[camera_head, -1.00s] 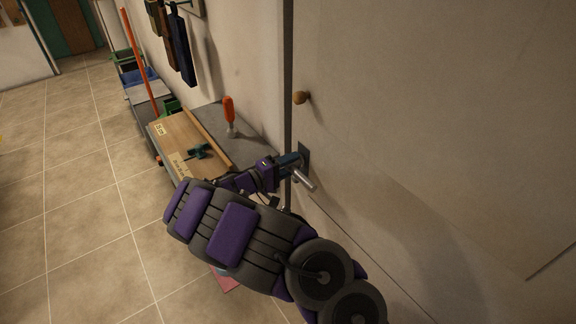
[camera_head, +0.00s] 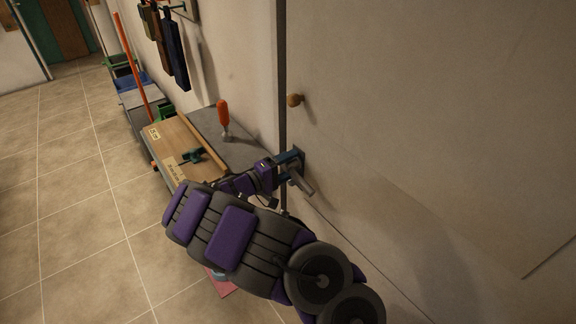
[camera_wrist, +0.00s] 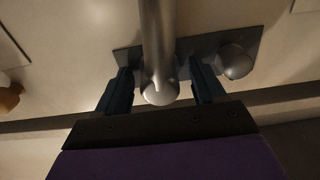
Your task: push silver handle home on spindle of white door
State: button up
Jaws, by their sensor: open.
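The silver handle (camera_head: 303,182) is at the white door (camera_head: 420,130), beside my gripper (camera_head: 290,161). In the wrist view the handle (camera_wrist: 158,45) is a bright round bar with its blunt end between my gripper's (camera_wrist: 162,88) two dark fingers. The jaws are open, one finger on each side of the bar, with a visible gap at each side. A dark grey plate (camera_wrist: 200,47) lies on the door behind the handle. The spindle is hidden, so I cannot tell how far the handle sits on it.
A round grey knob (camera_wrist: 235,62) stands on the plate. A wooden knob (camera_head: 295,100) sits higher on the door. Left of the door, a bench (camera_head: 235,152) bears a wooden board (camera_head: 180,140) and an orange-handled tool (camera_head: 223,115). Open tiled floor (camera_head: 70,220) lies further left.

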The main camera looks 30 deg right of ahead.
jog(key=s+a+p, duration=0.3)
jog(key=a, duration=1.4)
jog(key=shift+p, duration=0.35)
jog(key=s+d+r+m+g+y, duration=0.35)
jog(key=s+d+r+g, duration=0.35)
jog(key=s+d+r, duration=0.45)
jog(key=s+d+r+m+g+y, duration=0.1)
jog(key=s+d+r+y, duration=0.1)
jog(key=s, duration=0.4)
jog(key=s+d+r+m+g+y, duration=0.1)
jog(key=s+d+y, duration=0.15)
jog(key=s, duration=0.25)
jog(key=s+a+f+n+t+y, duration=0.1)
jog(key=s+a+t+y, duration=0.1)
jog(key=s+a+y, duration=0.3)
jog(key=s+a+f+n+t+y, duration=0.2)
jog(key=s+a+y, duration=0.2)
jog(key=s+a, duration=0.6)
jog(key=shift+s+f+y, duration=0.3)
jog(key=shift+s+y, duration=0.1)
jog(key=shift+s, duration=0.75)
